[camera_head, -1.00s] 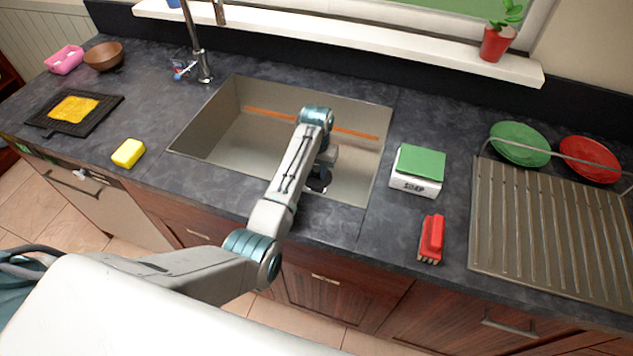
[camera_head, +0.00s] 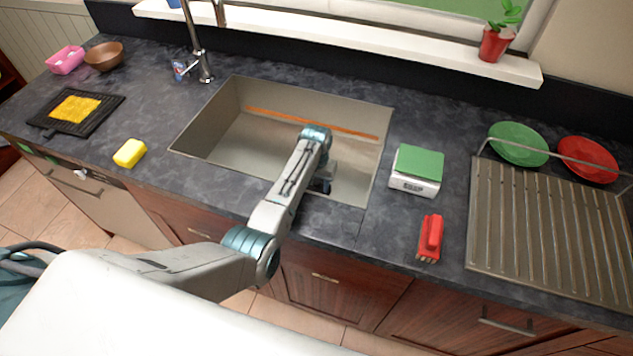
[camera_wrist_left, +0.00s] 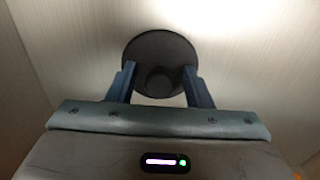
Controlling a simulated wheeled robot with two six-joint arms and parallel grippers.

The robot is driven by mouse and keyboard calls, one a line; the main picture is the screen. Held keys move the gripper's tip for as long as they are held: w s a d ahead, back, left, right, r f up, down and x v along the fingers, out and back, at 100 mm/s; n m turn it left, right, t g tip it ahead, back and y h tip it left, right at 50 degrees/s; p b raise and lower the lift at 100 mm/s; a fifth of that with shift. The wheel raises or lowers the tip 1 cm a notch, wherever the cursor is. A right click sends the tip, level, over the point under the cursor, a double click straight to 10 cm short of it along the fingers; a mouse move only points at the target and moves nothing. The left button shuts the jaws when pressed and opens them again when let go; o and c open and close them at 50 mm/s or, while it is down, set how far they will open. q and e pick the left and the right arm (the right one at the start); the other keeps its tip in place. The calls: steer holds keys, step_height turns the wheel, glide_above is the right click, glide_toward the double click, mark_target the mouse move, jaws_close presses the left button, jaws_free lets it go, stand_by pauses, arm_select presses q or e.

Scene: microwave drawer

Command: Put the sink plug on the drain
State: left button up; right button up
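The sink plug (camera_wrist_left: 160,50), a dark round disc with a short knob, lies against the pale sink surface in the left wrist view. My left gripper (camera_wrist_left: 160,84) has its two blue fingers apart, one on each side of the knob, with a gap showing on both sides. In the head view the left gripper (camera_head: 321,182) is low inside the sink (camera_head: 235,125), near its front right, mostly hidden by my wrist. The plug and drain cannot be made out in the head view. My right gripper is not in view.
The tap (camera_head: 203,65) stands behind the sink. A yellow sponge (camera_head: 129,153) lies left of it. A soap box with a green top (camera_head: 418,162), a red brush (camera_head: 430,238) and a drying rack (camera_head: 545,225) are on the right. The sink walls surround the gripper.

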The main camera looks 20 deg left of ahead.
mark_target(316, 182)
arm_select(q)
steer(key=shift+r, duration=0.25)
step_height(316, 182, up, 12)
steer(key=b, duration=0.1)
steer(key=shift+b, duration=0.35)
stand_by(1.1)
